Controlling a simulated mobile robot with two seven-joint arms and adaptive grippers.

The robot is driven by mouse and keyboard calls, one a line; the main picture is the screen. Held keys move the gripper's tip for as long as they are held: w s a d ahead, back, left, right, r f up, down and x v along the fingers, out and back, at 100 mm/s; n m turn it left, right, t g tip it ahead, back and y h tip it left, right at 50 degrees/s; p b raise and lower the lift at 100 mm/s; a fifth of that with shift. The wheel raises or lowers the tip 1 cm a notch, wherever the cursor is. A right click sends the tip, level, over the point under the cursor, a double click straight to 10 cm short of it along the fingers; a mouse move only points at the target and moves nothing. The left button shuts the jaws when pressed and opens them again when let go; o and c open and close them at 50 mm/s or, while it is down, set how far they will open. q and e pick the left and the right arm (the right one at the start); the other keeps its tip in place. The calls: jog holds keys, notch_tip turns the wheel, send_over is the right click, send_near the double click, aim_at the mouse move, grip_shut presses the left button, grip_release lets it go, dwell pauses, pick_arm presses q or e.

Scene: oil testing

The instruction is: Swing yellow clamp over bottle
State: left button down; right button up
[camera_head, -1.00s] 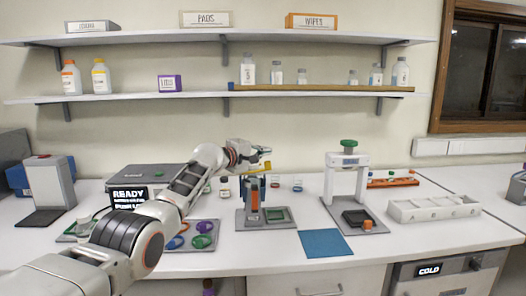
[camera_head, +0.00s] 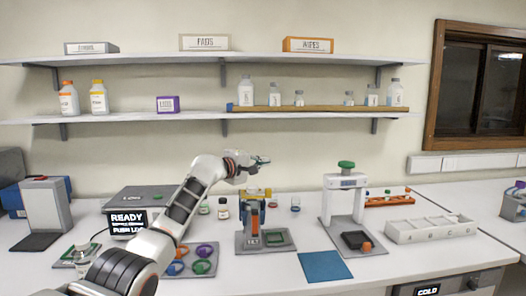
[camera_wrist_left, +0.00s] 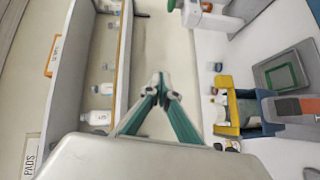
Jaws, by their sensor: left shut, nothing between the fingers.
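The yellow clamp (camera_head: 256,194) lies across the top of a small stand with blue and orange parts (camera_head: 253,216). It also shows as a yellow frame in the left wrist view (camera_wrist_left: 231,112), at the right. My left gripper (camera_head: 264,160) is above and slightly behind the clamp, apart from it. In the left wrist view its green fingers (camera_wrist_left: 159,80) meet at the tips with nothing between them. I cannot tell whether a bottle sits under the clamp. My right gripper is out of view.
A white press with a green knob (camera_head: 346,166) stands right of the stand. A blue mat (camera_head: 324,266) lies in front. A white divided tray (camera_head: 432,229) is at the right. Colored rings lie on a grey plate (camera_head: 204,268) at the left. Shelves with bottles (camera_head: 246,92) hang behind.

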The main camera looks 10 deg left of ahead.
pick_arm(q)
jog(key=s+r, duration=0.5)
jog(key=shift+s+d+r+b, duration=0.2)
jog(key=shift+s+d+b, duration=0.1)
jog(key=shift+d, duration=0.1)
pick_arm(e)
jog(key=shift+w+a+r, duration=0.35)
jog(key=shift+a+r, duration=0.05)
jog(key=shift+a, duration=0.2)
